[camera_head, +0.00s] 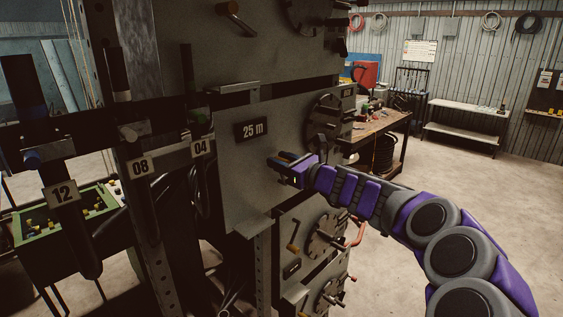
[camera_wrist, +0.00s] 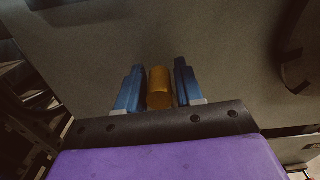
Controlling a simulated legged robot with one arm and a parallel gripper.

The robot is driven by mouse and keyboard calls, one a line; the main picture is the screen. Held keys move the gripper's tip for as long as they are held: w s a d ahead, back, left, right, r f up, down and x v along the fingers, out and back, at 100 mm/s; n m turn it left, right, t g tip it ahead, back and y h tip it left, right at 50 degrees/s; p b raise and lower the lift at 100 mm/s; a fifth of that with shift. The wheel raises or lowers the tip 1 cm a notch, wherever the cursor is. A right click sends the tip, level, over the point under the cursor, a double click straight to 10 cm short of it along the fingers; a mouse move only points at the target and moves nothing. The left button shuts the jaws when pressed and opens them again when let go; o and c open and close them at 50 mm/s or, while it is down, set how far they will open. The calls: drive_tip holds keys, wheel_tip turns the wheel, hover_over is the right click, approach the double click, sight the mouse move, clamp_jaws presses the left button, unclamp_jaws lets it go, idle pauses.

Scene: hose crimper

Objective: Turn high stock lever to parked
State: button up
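My gripper (camera_head: 283,163) is at the middle grey panel (camera_head: 235,180), just right of and below its "25 m" plate (camera_head: 251,129). In the wrist view, my two blue fingers (camera_wrist: 159,88) stand on either side of a brass-coloured cylindrical handle (camera_wrist: 160,88). The fingers are very close to it; I cannot tell whether both touch it. In the head view my gripper hides this handle. A similar lever with a copper handle (camera_head: 229,8) is on the panel above, and another (camera_head: 293,236) is on the panel below. I see no label naming the high stock lever.
Hanging arms tagged 12 (camera_head: 62,193), 08 (camera_head: 140,167) and 04 (camera_head: 202,147) are at the left. Dials (camera_head: 327,237) sit at the panels' right edge, near my arm. A workbench (camera_head: 380,125) stands behind. The floor (camera_head: 480,200) at the right is clear.

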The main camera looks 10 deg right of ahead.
sight(258, 177)
clamp_jaws()
idle(0.5)
drive_tip(key=s+a+f+n+b, duration=0.1)
drive_tip(key=n+b, duration=0.1)
drive_tip(key=b, duration=0.1)
drive_tip(key=s+a+f+n+b, duration=0.1)
drive_tip(key=n+b, duration=0.1)
drive_tip(key=b, duration=0.1)
drive_tip(key=shift+a+f+n, duration=0.2)
drive_tip(key=shift+a+n, duration=0.15)
drive_tip(key=shift+n, duration=0.05)
drive_tip(key=f+n+b, duration=0.1)
drive_tip(key=b, duration=0.1)
drive_tip(key=s+a+n+b, duration=0.1)
drive_tip(key=n, duration=0.1)
drive_tip(key=shift+a+f+b, duration=0.15)
drive_tip(key=shift+f+b, duration=0.25)
drive_tip(key=shift+f, duration=0.1)
drive_tip(key=shift+o, duration=1.4)
unclamp_jaws()
